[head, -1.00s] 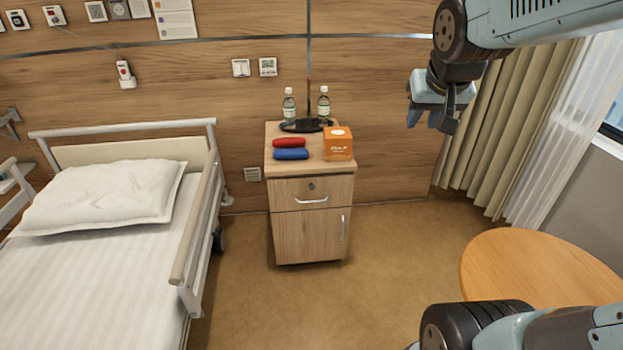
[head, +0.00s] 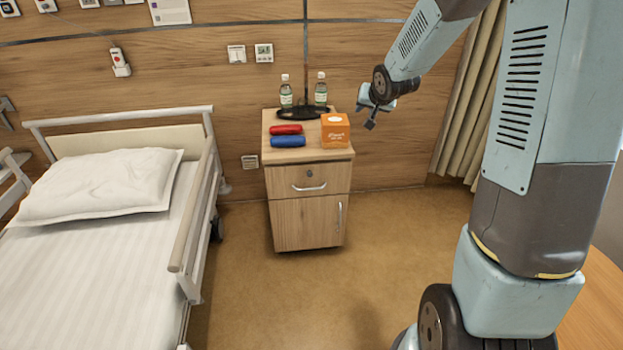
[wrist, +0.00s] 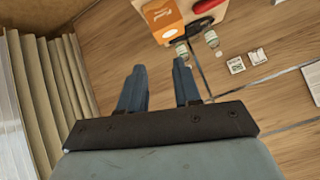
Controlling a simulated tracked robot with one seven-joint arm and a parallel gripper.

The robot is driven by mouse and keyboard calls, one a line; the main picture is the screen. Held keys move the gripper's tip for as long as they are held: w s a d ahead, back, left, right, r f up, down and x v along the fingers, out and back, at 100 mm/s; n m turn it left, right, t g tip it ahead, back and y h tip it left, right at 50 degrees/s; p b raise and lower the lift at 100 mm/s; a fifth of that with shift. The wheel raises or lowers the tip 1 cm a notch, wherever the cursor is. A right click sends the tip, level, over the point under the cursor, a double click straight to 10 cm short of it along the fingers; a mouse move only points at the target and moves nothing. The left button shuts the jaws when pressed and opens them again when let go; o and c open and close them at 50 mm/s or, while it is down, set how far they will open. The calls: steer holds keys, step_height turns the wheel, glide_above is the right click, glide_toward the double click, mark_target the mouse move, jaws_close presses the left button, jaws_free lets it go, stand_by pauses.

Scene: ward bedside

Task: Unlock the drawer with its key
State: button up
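The bedside cabinet's drawer (head: 325,181) is closed, with a round lock (head: 309,172) above its handle. No key can be made out in either view. On the cabinet top (head: 272,159) lie a red case (head: 286,129) and a blue case (head: 288,141), beside an orange box (head: 335,131). The orange box (wrist: 162,16) and part of the red case (wrist: 205,6) also show in the wrist view. My gripper (head: 371,114) hangs in the air to the right of the orange box, apart from it. In the wrist view its two fingers (wrist: 160,72) stand apart with nothing between them.
A black tray (head: 304,112) with two bottles (head: 286,90) is at the back of the cabinet top. A bed (head: 100,260) stands to the left, a curtain (head: 465,100) at the right. A round table (head: 598,300) is partly hidden by my arm. The floor before the cabinet is clear.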

steer(key=w+a+f+m+t+y, duration=0.1)
steer(key=w+a+f+y, duration=0.1)
steer(key=w+f, duration=0.35)
steer(key=w+a+f+m+y, duration=0.1)
steer(key=w+f, duration=0.1)
steer(key=f, duration=0.7)
steer(key=w+a+f+m+t+y, duration=0.1)
steer(key=w+a+f+y, duration=0.1)
steer(key=w+f, duration=0.35)
steer(key=s+a+f+m+t+y, duration=0.1)
steer(key=s+f+m, duration=0.1)
steer(key=f, duration=0.5)
steer(key=s+a+f+m+t, duration=0.1)
steer(key=f+m+t, duration=0.15)
steer(key=f, duration=0.45)
steer(key=s+a+f+m+t+y, duration=0.1)
steer(key=s+a+f+m, duration=0.15)
steer(key=f, duration=0.45)
steer(key=x, duration=1.4)
steer(key=shift+w+d, duration=0.2)
steer(key=shift+d, duration=0.2)
steer(key=shift+f, duration=0.1)
jaws_close()
